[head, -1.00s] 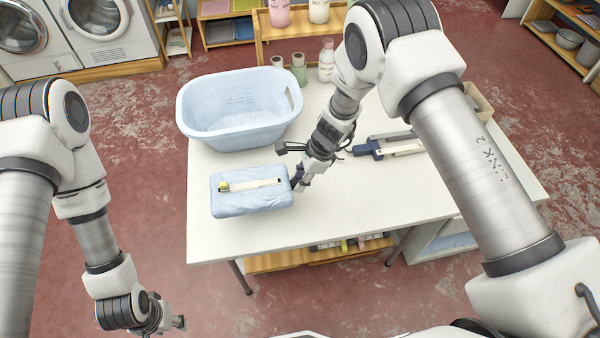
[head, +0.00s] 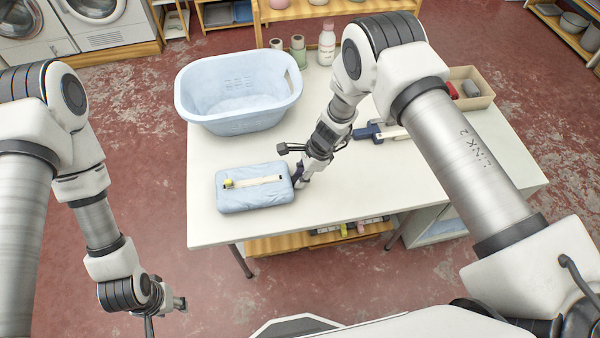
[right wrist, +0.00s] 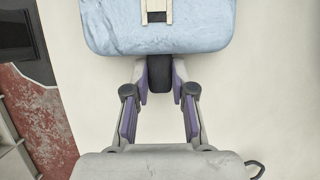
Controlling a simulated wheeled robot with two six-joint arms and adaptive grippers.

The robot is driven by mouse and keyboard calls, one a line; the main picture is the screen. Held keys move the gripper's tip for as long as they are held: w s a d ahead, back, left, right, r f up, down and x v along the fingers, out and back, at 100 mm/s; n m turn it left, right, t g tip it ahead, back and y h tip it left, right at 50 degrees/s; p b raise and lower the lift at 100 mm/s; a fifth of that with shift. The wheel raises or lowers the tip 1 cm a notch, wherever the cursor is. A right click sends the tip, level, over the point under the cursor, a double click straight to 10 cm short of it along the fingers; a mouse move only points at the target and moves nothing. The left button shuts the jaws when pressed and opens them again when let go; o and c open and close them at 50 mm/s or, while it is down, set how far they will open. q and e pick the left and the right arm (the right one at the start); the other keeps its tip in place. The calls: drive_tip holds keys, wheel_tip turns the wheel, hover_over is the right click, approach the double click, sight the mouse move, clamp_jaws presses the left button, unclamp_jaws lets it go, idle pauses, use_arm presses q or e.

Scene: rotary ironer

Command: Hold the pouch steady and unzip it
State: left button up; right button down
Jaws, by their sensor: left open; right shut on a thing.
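The pouch (head: 230,202) is a light blue padded rectangle lying flat on the white table (head: 400,195). A cream zip strip (head: 258,182) runs along its top, with a yellow-green slider (head: 228,183) at the strip's left end. My right gripper (head: 300,181) is at the pouch's right end. In the right wrist view its purple-padded fingers (right wrist: 160,75) are shut on a dark tab (right wrist: 159,70) at the pouch's edge. My left gripper (head: 178,303) is open and empty, low at the left, off the table and well apart from the pouch.
A pale blue basket (head: 240,115) stands behind the pouch. A dark blue and cream tool (head: 385,133) and a tray (head: 470,88) lie at the right. A white bottle (head: 326,45) and spools stand at the back. The table's front left is clear.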

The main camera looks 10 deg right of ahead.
drive_tip(key=shift+f, duration=0.2)
idle(0.3)
drive_tip(key=c, duration=1.2)
unclamp_jaws()
drive_tip(key=shift+r, duration=0.35)
drive_tip(key=shift+c, duration=0.2)
clamp_jaws()
